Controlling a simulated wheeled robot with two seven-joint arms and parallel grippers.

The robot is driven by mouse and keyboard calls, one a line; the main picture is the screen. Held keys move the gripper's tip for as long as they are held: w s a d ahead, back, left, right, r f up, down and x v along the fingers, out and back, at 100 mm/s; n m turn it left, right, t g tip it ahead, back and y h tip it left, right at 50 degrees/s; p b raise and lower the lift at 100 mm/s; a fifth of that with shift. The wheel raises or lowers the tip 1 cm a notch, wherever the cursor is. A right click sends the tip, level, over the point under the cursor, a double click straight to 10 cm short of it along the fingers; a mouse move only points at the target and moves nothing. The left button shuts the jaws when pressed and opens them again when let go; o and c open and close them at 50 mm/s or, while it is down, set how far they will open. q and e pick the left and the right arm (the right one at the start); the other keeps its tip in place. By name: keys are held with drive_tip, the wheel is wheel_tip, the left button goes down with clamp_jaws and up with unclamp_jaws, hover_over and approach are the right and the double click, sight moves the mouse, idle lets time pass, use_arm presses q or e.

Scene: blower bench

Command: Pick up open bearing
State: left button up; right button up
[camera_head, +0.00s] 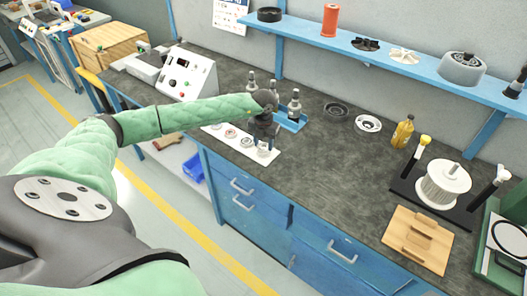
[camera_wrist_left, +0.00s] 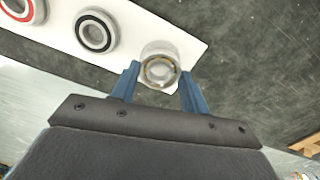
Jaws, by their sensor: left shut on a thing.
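The open bearing (camera_wrist_left: 160,71) is a pale metal ring with a brownish inner race, between the two blue fingers of my left gripper (camera_wrist_left: 160,88) in the left wrist view. The fingers are shut on its sides. In the head view my left gripper (camera_head: 263,138) points down over the right end of a white strip (camera_head: 226,142), with the bearing (camera_head: 263,149) below it. I cannot tell whether the bearing touches the strip. Other bearings lie along the strip: a black-sealed one (camera_wrist_left: 95,32) and a red-sealed one (camera_wrist_left: 18,8). My right gripper is not in view.
A blue tray with bottles (camera_head: 293,110) stands just behind my left gripper. A control box (camera_head: 188,78) is to the left. A black ring (camera_head: 336,110), a white-and-black disc (camera_head: 368,123), a yellow bottle (camera_head: 402,133) and a wooden block (camera_head: 417,240) are to the right.

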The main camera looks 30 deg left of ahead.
use_arm(q)
drive_tip(key=shift+r+p, duration=0.85)
drive_tip(key=shift+r, duration=2.05)
